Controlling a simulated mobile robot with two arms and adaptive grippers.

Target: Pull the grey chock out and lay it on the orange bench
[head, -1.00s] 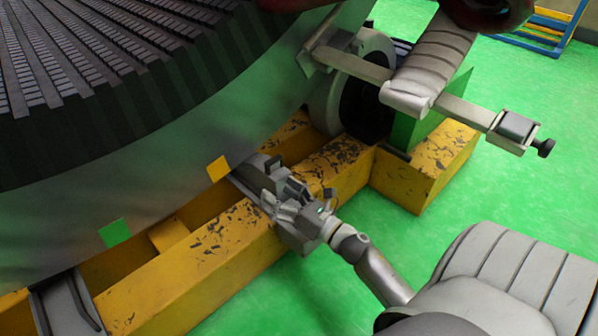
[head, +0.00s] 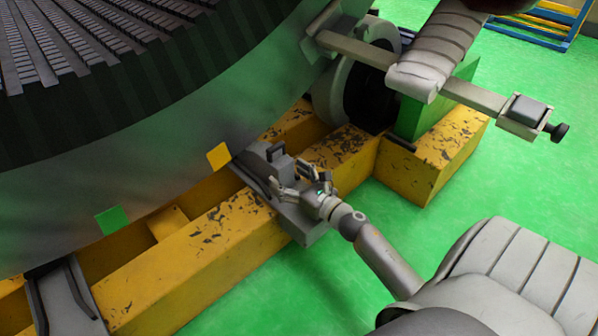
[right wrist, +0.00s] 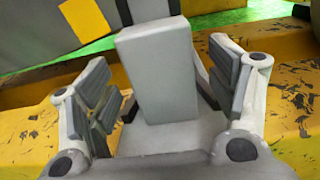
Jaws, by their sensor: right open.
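The grey chock (head: 282,163) lies across the near yellow beam at the foot of the big drum, with an upright block on its top. In the right wrist view the chock's pale grey block (right wrist: 158,75) stands between my right gripper's (head: 303,182) fingers. The fingers are spread, with a gap on each side of the block. In the head view the fingers are close to the block, on its right side. My left gripper is out of view. I cannot make out an orange bench.
The drum's grey rim (head: 180,195) carries orange and green squares and rises just behind the chock. The yellow beam (head: 190,255) runs along below. A roller (head: 370,85) stands farther back. Green floor (head: 420,235) is open at the right. A blue and yellow frame (head: 545,25) is at top right.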

